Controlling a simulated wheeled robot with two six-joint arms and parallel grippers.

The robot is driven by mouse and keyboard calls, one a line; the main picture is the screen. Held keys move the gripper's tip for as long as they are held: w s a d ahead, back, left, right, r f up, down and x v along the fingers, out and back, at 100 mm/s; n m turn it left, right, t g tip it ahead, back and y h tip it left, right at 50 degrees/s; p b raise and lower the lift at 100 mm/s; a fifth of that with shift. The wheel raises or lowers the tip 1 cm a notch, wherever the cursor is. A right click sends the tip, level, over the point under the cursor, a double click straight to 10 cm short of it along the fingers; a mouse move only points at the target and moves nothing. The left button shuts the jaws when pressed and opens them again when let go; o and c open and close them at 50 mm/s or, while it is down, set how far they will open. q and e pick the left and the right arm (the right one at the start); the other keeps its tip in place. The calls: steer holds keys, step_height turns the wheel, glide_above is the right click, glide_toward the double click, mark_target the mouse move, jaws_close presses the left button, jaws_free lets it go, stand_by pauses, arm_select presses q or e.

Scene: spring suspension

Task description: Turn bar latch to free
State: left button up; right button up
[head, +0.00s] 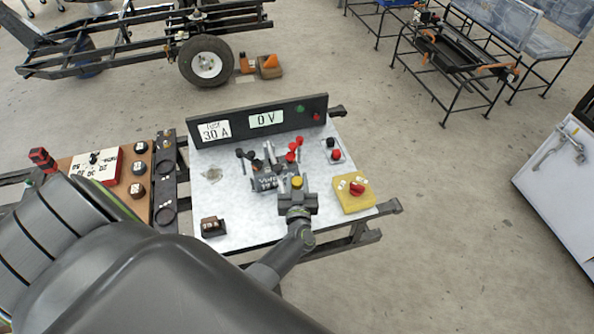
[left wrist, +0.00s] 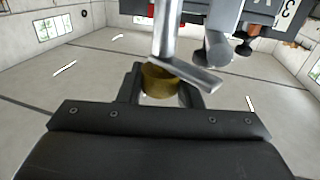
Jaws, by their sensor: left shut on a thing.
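My left gripper (head: 297,196) reaches over the front of the white bench panel (head: 240,225). It is shut on a yellow round knob (head: 297,181), which also shows between the fingers in the left wrist view (left wrist: 159,80). In that view a grey metal post with a slanting bar (left wrist: 187,75) stands right by the knob and partly covers it. I take this bar for the latch; whether the knob is joined to it I cannot tell. In the head view a dark, lettered block with metal levers (head: 268,178) lies just behind the gripper. My right gripper is out of view.
A black upright board (head: 260,120) with "30 A" and "0 V" labels stands behind. Red-tipped levers (head: 293,150) and black knobs are close to the gripper.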

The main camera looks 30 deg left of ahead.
arm_select(q)
steer(key=shift+d+n+g+y, duration=0.1)
steer(key=shift+n+g+y, duration=0.8)
steer(key=shift+n+y, duration=0.15)
steer(key=n+g+y+b, duration=0.2)
steer(key=g, duration=0.1)
steer(key=shift+w+f+n+g+y, duration=0.1)
steer(key=shift+f+n+g+y, duration=0.1)
steer(key=shift+n+g+y, duration=0.15)
steer(key=n+g+y+b, duration=0.1)
steer(key=n+g+b, duration=0.1)
steer(key=g+b, duration=0.1)
steer(key=n+g+y+b, duration=0.1)
steer(key=n+g+b, duration=0.2)
steer(key=g+b, duration=0.1)
steer(key=shift+n+g+y, duration=0.3)
steer(key=shift+g, duration=0.25)
steer(key=shift+r+n+g+b, duration=0.2)
steer(key=shift+n+g+b, duration=0.6)
steer(key=shift+g+b, duration=0.45)
steer(key=o, duration=1)
steer(key=shift+c, duration=0.2)
